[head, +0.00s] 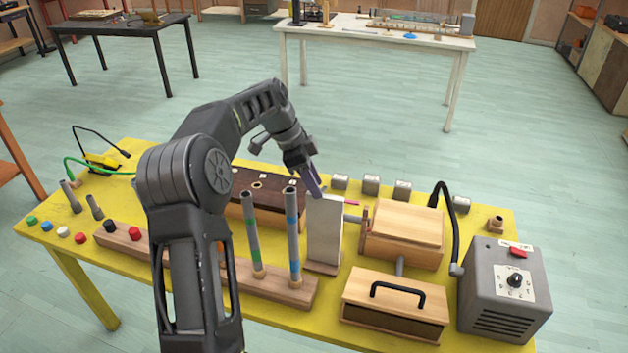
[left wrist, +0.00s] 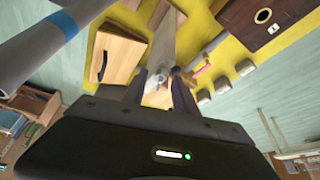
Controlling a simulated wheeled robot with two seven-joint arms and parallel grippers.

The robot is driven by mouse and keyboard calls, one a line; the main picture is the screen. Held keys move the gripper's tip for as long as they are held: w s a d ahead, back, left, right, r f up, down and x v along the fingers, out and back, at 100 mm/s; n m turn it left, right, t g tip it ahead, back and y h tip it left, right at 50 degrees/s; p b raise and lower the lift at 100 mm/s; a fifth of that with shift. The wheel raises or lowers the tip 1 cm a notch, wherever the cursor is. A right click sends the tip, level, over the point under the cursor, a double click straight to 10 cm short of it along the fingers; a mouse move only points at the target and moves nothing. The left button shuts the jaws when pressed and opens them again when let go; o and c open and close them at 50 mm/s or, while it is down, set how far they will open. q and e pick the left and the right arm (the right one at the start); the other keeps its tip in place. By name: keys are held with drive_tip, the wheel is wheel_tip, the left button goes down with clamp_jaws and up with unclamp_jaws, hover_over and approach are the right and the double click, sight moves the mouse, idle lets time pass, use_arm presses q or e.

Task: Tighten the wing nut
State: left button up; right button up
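A pale upright board (head: 325,235) stands on the yellow table, right of the two tall tubes. In the left wrist view the board (left wrist: 163,42) runs up from between my fingers. A small light-grey metal piece (left wrist: 157,77), apparently the wing nut, shows at its near end; its wings are too small to make out. My left gripper (head: 314,183) is at the top of the board in the head view. In the left wrist view the gripper (left wrist: 159,92) has its two dark fingers apart, one each side of the metal piece. Contact cannot be told. My right gripper is not in view.
Right of the board are a wooden box (head: 405,232), a box with a black handle (head: 395,305) and a grey unit with a knob (head: 505,290). Tall tubes (head: 293,235) stand close on the left. Several small grey blocks (head: 371,184) line the back.

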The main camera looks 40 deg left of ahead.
use_arm(q)
drive_tip(key=shift+o, duration=0.4)
drive_tip(key=b+v, duration=0.1)
drive_tip(key=v, duration=0.3)
drive_tip(key=shift+a+r, duration=0.1)
drive_tip(key=p+v, duration=0.2)
drive_tip(key=v, duration=0.1)
drive_tip(key=shift+s+r, duration=0.1)
drive_tip(key=shift+r, duration=0.2)
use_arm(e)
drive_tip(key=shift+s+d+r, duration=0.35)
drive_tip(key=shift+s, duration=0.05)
use_arm(q)
drive_tip(key=shift+f, duration=0.1)
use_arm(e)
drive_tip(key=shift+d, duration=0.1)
